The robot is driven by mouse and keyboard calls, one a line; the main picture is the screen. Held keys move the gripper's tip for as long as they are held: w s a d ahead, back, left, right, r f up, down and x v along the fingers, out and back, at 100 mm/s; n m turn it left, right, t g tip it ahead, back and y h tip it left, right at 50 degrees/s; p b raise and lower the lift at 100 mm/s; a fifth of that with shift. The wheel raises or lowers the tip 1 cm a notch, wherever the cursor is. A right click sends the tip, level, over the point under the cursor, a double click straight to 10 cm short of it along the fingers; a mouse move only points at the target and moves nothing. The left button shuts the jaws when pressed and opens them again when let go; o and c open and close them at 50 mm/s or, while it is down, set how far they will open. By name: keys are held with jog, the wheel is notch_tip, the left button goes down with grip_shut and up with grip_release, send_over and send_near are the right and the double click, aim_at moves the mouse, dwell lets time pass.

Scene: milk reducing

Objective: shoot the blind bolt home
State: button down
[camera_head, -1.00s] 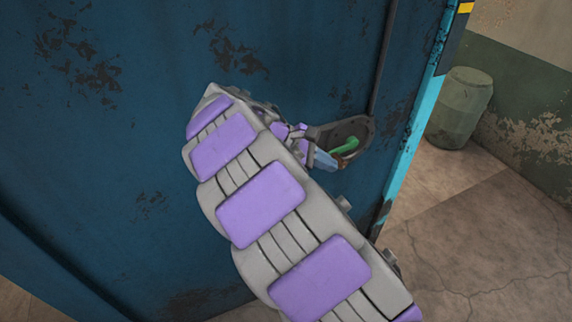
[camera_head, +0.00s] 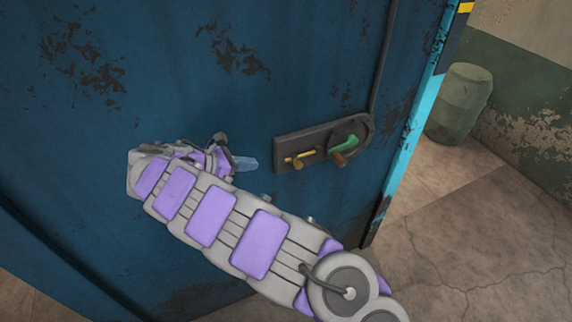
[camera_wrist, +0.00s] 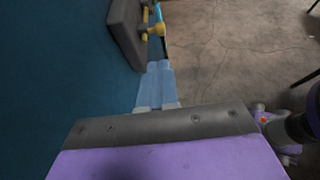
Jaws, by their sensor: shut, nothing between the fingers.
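The bolt is a small brass piece with a knob (camera_head: 301,160), set in a dark lock plate (camera_head: 283,153) on the blue door (camera_head: 300,60). A green curved handle (camera_head: 345,144) with a brown end sits in the round right part of the plate. My gripper (camera_head: 250,163) is shut and empty, left of the plate and apart from it. In the wrist view my light blue fingers (camera_wrist: 158,68) lie together, pointing toward the yellow bolt knob (camera_wrist: 155,30) and the grey plate (camera_wrist: 125,30).
The door's cyan edge (camera_head: 415,120) runs down at the right. A dark rod (camera_head: 382,60) rises from the plate. A green barrel (camera_head: 461,105) stands on the cracked floor (camera_head: 450,230) beyond the door. Bare door surface lies left of the plate.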

aim_at(295, 165)
jog(key=shift+d, duration=0.1)
jog(key=b+x, duration=0.1)
jog(key=x, duration=1.2)
jog(key=shift+d+f, duration=0.25)
jog(key=shift+d, duration=0.1)
jog(key=shift+w+d, duration=0.1)
jog(key=d, duration=0.1)
jog(key=w+d+p, duration=0.1)
jog(key=d, duration=0.1)
jog(key=d+p, duration=0.1)
jog(key=shift+w+d+r, duration=0.1)
jog(key=shift+w+d, duration=0.2)
jog(key=shift+d, duration=0.05)
jog(key=shift+a, duration=0.1)
